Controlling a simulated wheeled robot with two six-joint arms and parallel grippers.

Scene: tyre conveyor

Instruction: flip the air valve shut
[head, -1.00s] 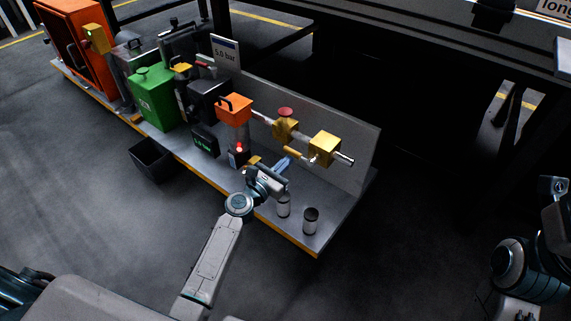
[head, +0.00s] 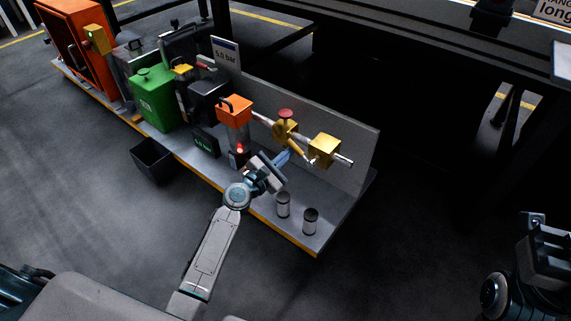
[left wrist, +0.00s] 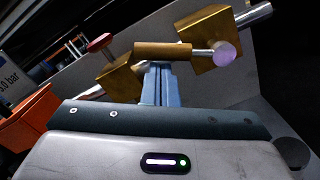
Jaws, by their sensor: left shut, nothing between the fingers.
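The air valve is a brass fitting on a silver pipe. Its red knob (head: 285,114) stands on top, and a brass lever (head: 297,150) slants down to the right in the head view. In the left wrist view the lever (left wrist: 163,52) lies across the picture, with a pale ball at its right end. My left gripper (head: 286,154) is shut and empty, its blue fingertips (left wrist: 158,66) right at the lever's near side. I cannot tell whether they touch it. My right gripper's body (head: 545,250) is at the right edge; its fingers cannot be made out.
A brass block (head: 324,150) sits on the pipe right of the lever. An orange-topped unit (head: 235,112) stands to the left. Two small cylinders (head: 283,204) (head: 310,221) stand near the bench's front edge. A black bin (head: 151,159) is on the floor.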

